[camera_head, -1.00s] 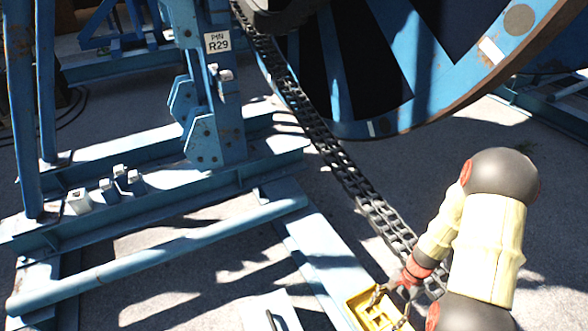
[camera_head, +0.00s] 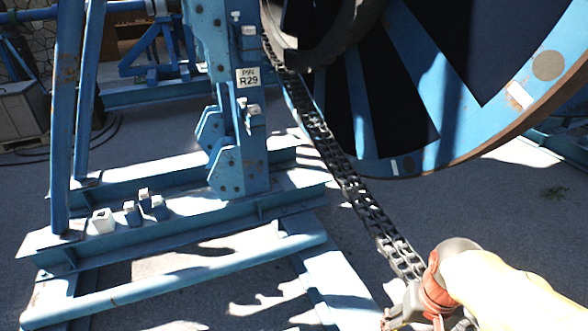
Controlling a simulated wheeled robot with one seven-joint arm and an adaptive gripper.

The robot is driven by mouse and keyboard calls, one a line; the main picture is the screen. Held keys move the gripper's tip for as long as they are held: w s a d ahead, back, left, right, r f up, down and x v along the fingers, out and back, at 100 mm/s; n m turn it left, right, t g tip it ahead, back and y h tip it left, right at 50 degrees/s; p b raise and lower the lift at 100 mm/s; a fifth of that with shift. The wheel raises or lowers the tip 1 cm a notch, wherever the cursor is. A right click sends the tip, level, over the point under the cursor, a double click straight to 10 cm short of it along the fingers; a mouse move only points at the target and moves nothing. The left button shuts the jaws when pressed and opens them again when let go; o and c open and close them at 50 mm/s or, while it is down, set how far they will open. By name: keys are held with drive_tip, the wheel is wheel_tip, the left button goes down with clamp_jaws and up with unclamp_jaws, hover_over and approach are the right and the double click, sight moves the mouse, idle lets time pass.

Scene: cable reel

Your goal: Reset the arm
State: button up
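My arm, in a cream cover with grey joints and a red ring, enters the head view from the lower right. My gripper (camera_head: 402,318) is at the bottom edge, left of the red ring, and partly cut off by the frame. Its fingers are too small and cut off to tell whether they are open or shut. The dark chain (camera_head: 345,178) runs down from the reel hub and passes behind my wrist, so its lower end is hidden. I cannot tell whether the gripper touches it.
A big blue reel (camera_head: 420,75) fills the upper right. A blue steel stand (camera_head: 238,160) labelled R29 rises from a blue base frame (camera_head: 150,232) at left and centre. A grey box (camera_head: 20,112) stands at the far left. Open paved ground (camera_head: 510,200) lies at right.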

drive_tip(key=s+a+r+n+t, duration=0.2)
drive_tip(key=s+a+r+t, duration=0.1)
drive_tip(key=r, duration=0.8)
drive_tip(key=shift+a+r+t, duration=0.15)
drive_tip(key=shift+a+t, duration=0.75)
drive_tip(key=shift+a, duration=0.35)
drive_tip(key=shift+c, duration=0.5)
